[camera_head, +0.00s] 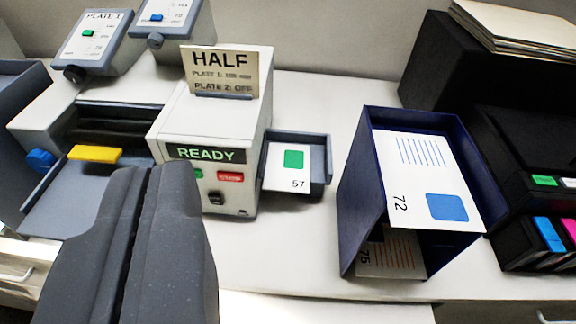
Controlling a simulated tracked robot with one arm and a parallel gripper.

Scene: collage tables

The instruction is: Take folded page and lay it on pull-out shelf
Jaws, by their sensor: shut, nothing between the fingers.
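A small half-size white page (288,167) with a green square and the number 57 lies in the grey-blue output tray at the right side of the folding machine; it looks like the folded page. Its front end sticks out over the tray's open front. A white board (325,308) at the bottom edge, below the table's front edge, looks like the pull-out shelf; only part of it shows and it looks bare. My gripper (152,172) is shut and empty at the lower left, in front of the machine and left of the page, apart from it.
The folding machine (205,125) shows READY under a HALF sign (220,72). A dark blue stand (358,190) right of the page holds sheet 72 (425,180) on top and sheet 75 (392,256) below. Black boxes (430,65) fill the right. White tabletop is clear between machine and stand.

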